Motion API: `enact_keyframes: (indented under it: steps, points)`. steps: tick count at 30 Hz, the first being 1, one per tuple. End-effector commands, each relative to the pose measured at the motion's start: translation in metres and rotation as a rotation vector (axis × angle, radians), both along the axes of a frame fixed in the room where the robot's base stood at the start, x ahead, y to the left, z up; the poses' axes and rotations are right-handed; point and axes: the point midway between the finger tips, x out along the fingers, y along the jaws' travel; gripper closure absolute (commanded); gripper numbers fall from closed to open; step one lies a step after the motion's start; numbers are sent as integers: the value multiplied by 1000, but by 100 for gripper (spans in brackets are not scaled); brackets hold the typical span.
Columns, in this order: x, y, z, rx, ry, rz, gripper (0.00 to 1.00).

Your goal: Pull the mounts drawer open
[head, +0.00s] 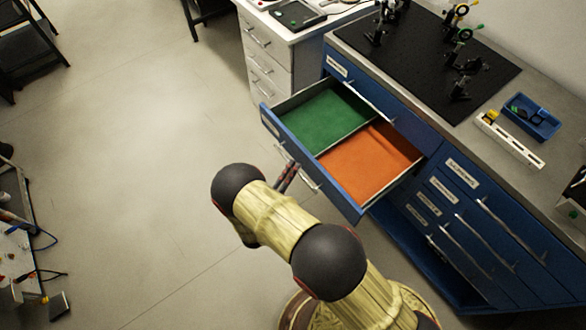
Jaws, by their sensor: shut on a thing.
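The mounts drawer (341,188) is a blue-fronted drawer under the bench top. It stands well out from the cabinet, with a green compartment on the left and an orange one on the right, both looking empty. Its pale bar handle (312,182) runs along the front. My gripper (292,170) is at the middle of the drawer front, shut on the handle. The fingertips are small in the picture and partly cover the handle. The label on the drawer front is too small to read.
The bench top (420,130) carries a black optics board (435,65) with several mounts, a blue tray (531,117) and a white holder (510,140). More blue drawers (462,215) stay closed at right. A white drawer unit (265,60) stands behind.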

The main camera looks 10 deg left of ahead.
Motion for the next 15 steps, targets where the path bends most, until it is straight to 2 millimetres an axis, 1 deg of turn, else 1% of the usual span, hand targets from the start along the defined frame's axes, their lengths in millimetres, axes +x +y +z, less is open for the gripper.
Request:
enact_keyframes:
  steps: [11,15]
  points:
    - [0,1,2,1,-5,0,100]
    - [-11,12,2,1,-5,3,100]
